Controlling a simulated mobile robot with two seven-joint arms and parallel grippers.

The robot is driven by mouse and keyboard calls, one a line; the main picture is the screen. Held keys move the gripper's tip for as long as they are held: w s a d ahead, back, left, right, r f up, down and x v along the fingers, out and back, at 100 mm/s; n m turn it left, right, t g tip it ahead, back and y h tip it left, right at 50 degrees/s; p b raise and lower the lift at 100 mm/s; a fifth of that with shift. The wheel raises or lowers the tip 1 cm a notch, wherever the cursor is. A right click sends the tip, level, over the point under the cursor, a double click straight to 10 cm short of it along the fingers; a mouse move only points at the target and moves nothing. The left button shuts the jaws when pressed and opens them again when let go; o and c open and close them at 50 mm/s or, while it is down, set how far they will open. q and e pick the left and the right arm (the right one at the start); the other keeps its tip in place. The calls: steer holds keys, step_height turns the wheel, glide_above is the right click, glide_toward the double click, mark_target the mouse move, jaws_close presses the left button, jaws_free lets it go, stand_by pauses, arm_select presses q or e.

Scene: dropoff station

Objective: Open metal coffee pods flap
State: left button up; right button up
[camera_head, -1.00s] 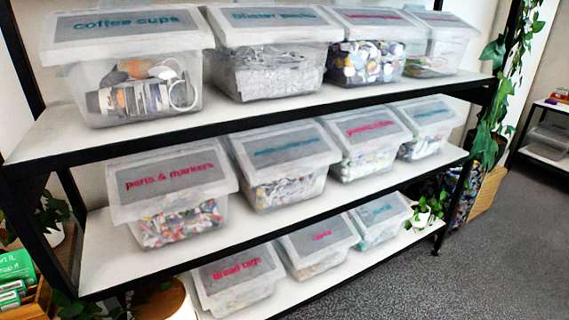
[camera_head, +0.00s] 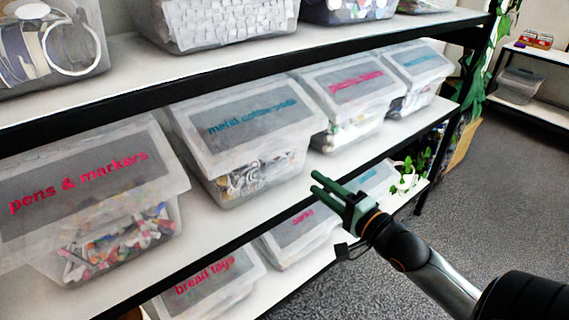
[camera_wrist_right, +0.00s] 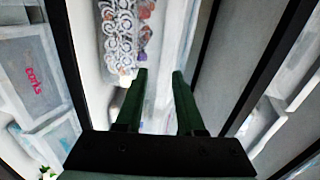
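The metal coffee pods bin (camera_head: 250,165) is a clear box on the middle shelf, with whitish metal bits and darker pieces inside. Its flap (camera_head: 242,115) is a sloping lid with a grey panel and blue lettering, and it is shut. My right gripper (camera_head: 322,184) is in front of the shelf, right of and slightly below this bin, apart from it. In the right wrist view its two green fingers (camera_wrist_right: 160,75) are apart with nothing between them, and the bin's contents (camera_wrist_right: 118,40) show beyond them. My left gripper is not in view.
The pens & markers bin (camera_head: 95,200) stands to the left on the same shelf (camera_head: 215,218), and a pink-lettered bin (camera_head: 345,95) to the right. Other bins, such as the bread tags bin (camera_head: 210,280), stand below. The shelf above has a black edge (camera_head: 215,82). Carpeted floor (camera_head: 480,190) is open at right.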

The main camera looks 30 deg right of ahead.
mark_target(281, 154)
steer(key=w, duration=0.8)
steer(key=w+a, duration=0.1)
steer(key=w, duration=0.3)
steer(key=shift+w+r, duration=0.2)
steer(key=shift+r, duration=0.1)
jaws_close()
stand_by(1.3)
